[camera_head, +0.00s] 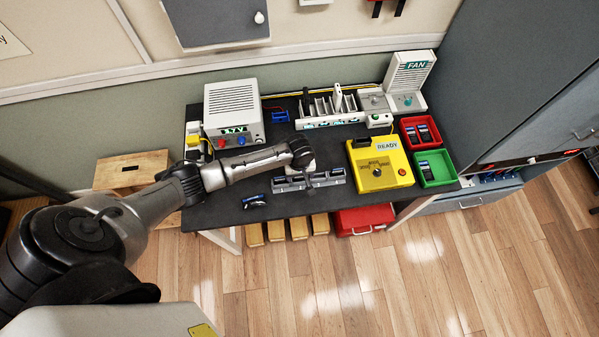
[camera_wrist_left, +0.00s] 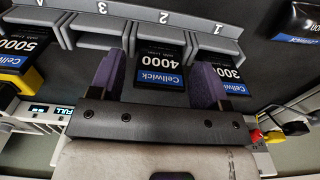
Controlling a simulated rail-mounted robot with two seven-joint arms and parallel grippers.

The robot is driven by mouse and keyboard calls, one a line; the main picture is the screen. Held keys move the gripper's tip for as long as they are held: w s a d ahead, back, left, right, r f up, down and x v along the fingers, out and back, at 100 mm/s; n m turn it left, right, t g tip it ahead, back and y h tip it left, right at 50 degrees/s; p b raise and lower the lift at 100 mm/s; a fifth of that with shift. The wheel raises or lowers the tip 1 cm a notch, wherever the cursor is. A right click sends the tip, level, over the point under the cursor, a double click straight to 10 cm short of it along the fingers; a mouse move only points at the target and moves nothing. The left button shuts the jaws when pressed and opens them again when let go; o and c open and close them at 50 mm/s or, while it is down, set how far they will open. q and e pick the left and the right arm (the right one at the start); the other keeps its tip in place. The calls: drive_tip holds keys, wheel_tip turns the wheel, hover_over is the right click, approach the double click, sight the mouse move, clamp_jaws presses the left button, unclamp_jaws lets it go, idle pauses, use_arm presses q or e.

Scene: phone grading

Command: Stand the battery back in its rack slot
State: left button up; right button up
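The grey battery rack (camera_head: 327,178) stands near the table's front edge, its bays numbered 1 to 4 in the left wrist view (camera_wrist_left: 182,26). A dark battery marked 4000 (camera_wrist_left: 160,72) is in front of bay 2, seemingly in line with its neighbours. My left gripper (camera_head: 306,166) is low over the rack; its purple fingers (camera_wrist_left: 158,75) are apart on either side of this battery, with narrow gaps showing. Batteries marked 3000 (camera_wrist_left: 231,76) and 5000 (camera_wrist_left: 22,52) are to its sides. Another dark battery (camera_head: 254,201) lies on the table left of the rack.
A yellow tester (camera_head: 378,168) reading READY is right of the rack, with red (camera_head: 410,140) and green (camera_head: 441,174) bins beyond. A white power unit (camera_head: 233,108) and a slotted white holder (camera_head: 330,121) stand behind. Bare tabletop (camera_head: 222,195) is at the left front.

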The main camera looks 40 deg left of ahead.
use_arm(q)
drive_tip(key=shift+o, duration=0.4)
drive_tip(key=shift+r, duration=0.1)
drive_tip(key=shift+r, duration=0.3)
wheel_tip(320, 180, up, 13)
drive_tip(key=p, duration=0.1)
